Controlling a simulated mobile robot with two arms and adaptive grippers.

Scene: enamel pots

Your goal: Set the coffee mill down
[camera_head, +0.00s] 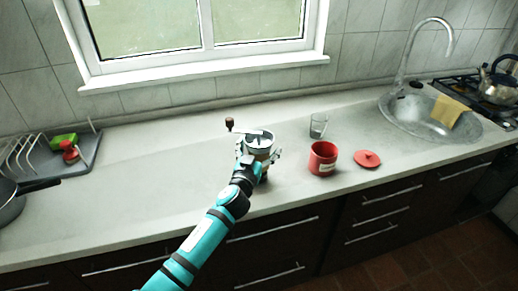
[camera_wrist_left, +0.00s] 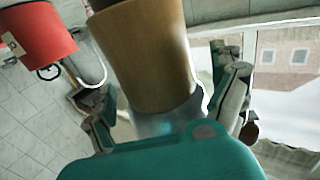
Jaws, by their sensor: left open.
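The coffee mill (camera_head: 259,140) is upright at the front middle of the counter, with a metal top and a crank ending in a dark knob (camera_head: 229,124). My left gripper (camera_head: 258,154) is around it, with a finger on each side. In the left wrist view the mill's brown wooden body (camera_wrist_left: 145,55) and metal part lie between the open fingers (camera_wrist_left: 168,105). My gripper and wrist hide much of the mill's lower part in the head view, and I cannot tell whether its base touches the counter. My right gripper is not in view.
A red enamel mug (camera_head: 322,160), its red lid (camera_head: 367,159) and a clear glass (camera_head: 318,126) stand right of the mill. The sink (camera_head: 405,118) is farther right. A dish rack (camera_head: 85,157) is at far left. The counter (camera_head: 150,175) between rack and mill is clear.

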